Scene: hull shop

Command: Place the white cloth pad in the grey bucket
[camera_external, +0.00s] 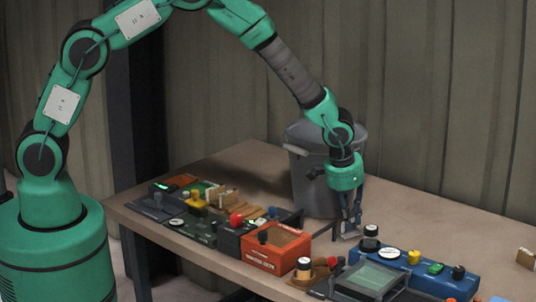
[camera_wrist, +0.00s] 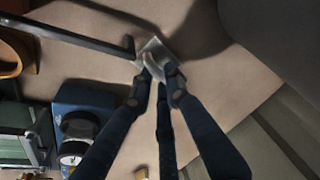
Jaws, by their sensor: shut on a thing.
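The white cloth pad (camera_wrist: 150,47) is small and pale and sits between my fingertips, partly hidden by them. In the external view the pad (camera_external: 350,235) shows as a light patch under my gripper (camera_external: 351,223). My gripper also shows in the wrist view (camera_wrist: 158,70), its fingers closed on the pad. It points down close to the table top; I cannot tell whether the pad touches the table. The grey bucket (camera_external: 310,180) stands upright on the table, just behind and left of my gripper. Its inside is hidden in the external view.
An orange box (camera_external: 276,248) and other control units stand along the table's front edge. A blue panel with knobs (camera_external: 420,266) and a grey screen unit (camera_external: 371,280) are in front and to the right. The table right of the bucket (camera_external: 420,215) is clear.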

